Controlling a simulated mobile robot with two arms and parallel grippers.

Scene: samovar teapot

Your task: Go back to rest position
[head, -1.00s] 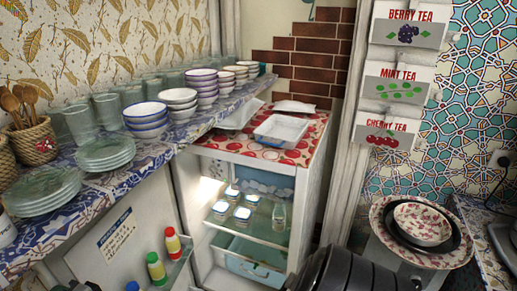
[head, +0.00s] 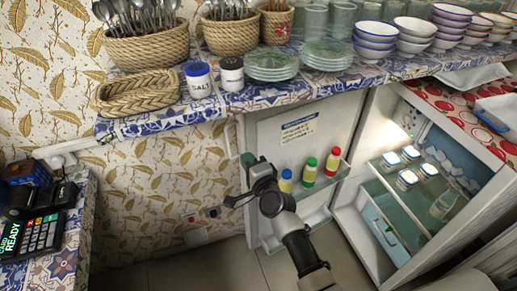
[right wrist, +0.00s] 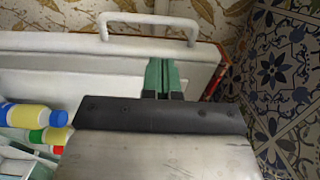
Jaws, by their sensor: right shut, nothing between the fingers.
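My right gripper (head: 247,160) is at the free edge of the open white fridge door (head: 275,135) in the head view. In the right wrist view its green fingers (right wrist: 162,76) are together and empty, over the door (right wrist: 60,68). They are apart from the white door handle (right wrist: 148,18); whether they touch the door I cannot tell. My right arm reaches up from the lower middle of the head view. My left gripper is not in view.
Bottles (head: 310,170) stand on the door shelf, close to my right arm. The open fridge (head: 385,215) holds several small jars. A tiled counter (head: 140,125) with baskets, plates and bowls runs above. A card terminal (head: 35,240) sits at left. Floor (head: 180,270) shows clear.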

